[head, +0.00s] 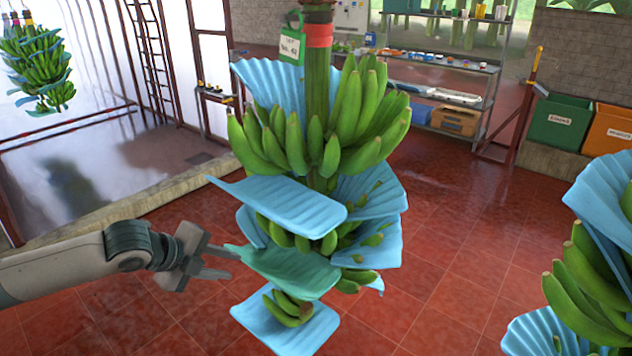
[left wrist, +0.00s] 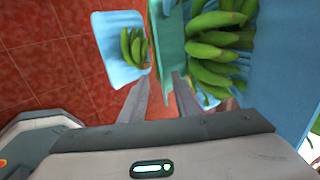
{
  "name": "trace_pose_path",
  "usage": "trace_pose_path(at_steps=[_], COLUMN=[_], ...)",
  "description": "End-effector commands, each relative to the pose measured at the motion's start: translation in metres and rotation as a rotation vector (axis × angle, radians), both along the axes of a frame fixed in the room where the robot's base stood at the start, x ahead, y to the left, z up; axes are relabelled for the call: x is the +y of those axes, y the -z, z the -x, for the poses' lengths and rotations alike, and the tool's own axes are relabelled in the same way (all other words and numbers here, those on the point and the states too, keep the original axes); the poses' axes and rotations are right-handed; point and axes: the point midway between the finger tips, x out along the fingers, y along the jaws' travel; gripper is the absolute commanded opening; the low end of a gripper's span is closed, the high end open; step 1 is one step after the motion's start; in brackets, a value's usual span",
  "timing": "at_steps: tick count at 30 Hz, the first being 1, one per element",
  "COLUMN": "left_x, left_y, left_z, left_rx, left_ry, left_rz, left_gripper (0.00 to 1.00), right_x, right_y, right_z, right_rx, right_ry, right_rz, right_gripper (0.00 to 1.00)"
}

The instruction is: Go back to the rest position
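A hanging banana stem (head: 318,85) with green bunches and blue pads between them fills the middle of the head view. A teal-green pad (head: 290,270) sticks out low on its left side, and a blue pad (head: 285,325) hangs below it. My left gripper (head: 234,264) is left of the stem, with its fingers apart and pointing at the teal pad's near edge. In the left wrist view, the teal pad (left wrist: 172,45) shows between and beyond the open fingers (left wrist: 160,92). I cannot tell whether they touch. My right gripper is not in view.
A second stem (head: 590,290) with blue pads hangs at the right edge, and another (head: 38,65) hangs far left. A shelf (head: 440,62), a green bin (head: 560,122) and an orange bin (head: 610,133) stand behind. The red tiled floor (head: 450,260) is clear between the near stems.

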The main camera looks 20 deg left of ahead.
Motion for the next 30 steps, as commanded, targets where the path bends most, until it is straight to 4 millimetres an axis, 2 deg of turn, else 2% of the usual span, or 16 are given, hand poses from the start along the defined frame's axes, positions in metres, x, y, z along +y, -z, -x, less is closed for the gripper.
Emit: trace_pose_path(at_steps=[4, 8, 14, 21, 30], left_x=[-0.003, -0.015, -0.053, -0.106, -0.145], left_y=[0.003, 0.016, 0.057, 0.115, 0.172], left_z=[0.001, 0.006, 0.024, 0.064, 0.13], left_rx=[0.005, 0.024, 0.088, 0.199, 0.346], left_ry=[-0.003, -0.013, -0.078, -0.263, -0.624], left_rz=[0.006, 0.031, 0.12, 0.282, 0.484], left_gripper=[0.29, 0.29, 0.29, 0.29, 0.29], right_x=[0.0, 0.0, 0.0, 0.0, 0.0], right_y=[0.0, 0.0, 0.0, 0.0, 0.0], right_z=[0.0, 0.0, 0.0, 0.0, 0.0], right_rx=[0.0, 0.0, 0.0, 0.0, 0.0], right_ry=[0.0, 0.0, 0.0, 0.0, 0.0], right_rz=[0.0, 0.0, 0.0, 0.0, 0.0], right_gripper=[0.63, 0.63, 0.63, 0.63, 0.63])
